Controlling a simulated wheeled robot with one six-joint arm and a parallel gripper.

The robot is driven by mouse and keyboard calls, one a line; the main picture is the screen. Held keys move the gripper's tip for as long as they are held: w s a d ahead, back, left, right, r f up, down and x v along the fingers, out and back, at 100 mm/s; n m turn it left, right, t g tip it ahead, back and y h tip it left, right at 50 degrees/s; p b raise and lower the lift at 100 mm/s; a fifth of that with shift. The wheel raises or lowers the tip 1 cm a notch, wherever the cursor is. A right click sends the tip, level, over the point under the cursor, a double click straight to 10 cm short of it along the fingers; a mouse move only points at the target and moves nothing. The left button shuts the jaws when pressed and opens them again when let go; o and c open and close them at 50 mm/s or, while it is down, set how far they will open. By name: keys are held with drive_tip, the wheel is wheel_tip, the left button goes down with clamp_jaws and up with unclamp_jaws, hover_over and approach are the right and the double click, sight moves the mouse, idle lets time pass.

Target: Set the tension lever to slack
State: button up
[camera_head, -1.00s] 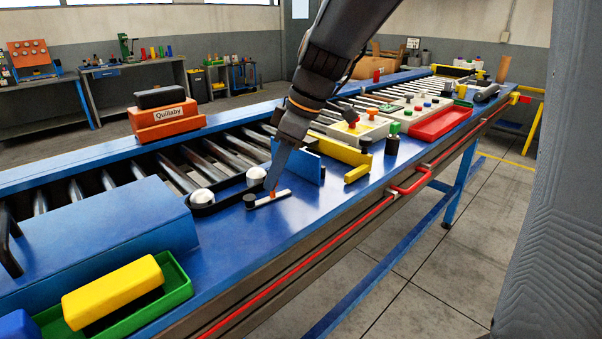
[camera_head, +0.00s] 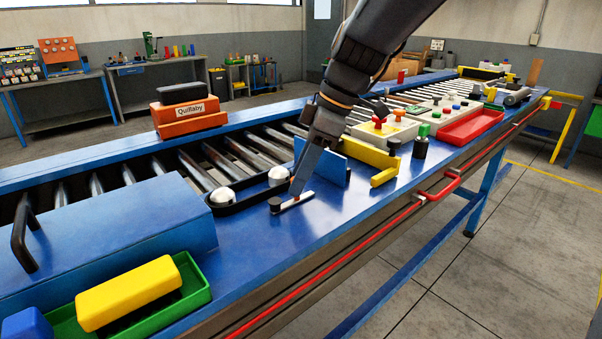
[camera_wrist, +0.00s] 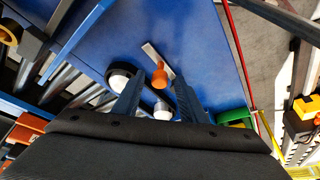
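The tension lever is a thin light-grey bar (camera_head: 304,197) lying flat on the blue bench top, with a black round piece (camera_head: 275,205) at its left end. It has a small orange knob, clearest in the wrist view (camera_wrist: 160,77), where the grey bar (camera_wrist: 152,52) runs beside it. My gripper (camera_head: 297,191) points down at the lever. In the wrist view my gripper's two dark fingers (camera_wrist: 159,88) stand apart, one on each side of the knob, with visible gaps. No lever position marks are readable.
A blue upright plate (camera_head: 328,168) and yellow blocks (camera_head: 384,177) stand close right. A red rail (camera_head: 380,236) runs along the bench front. Bare blue bench top lies in front of the lever.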

drive_tip(key=b+v, duration=0.1)
drive_tip(key=v, duration=0.6)
drive_tip(key=shift+d+r, duration=0.2)
drive_tip(key=shift+r, duration=0.15)
drive_tip(key=shift+s, duration=0.1)
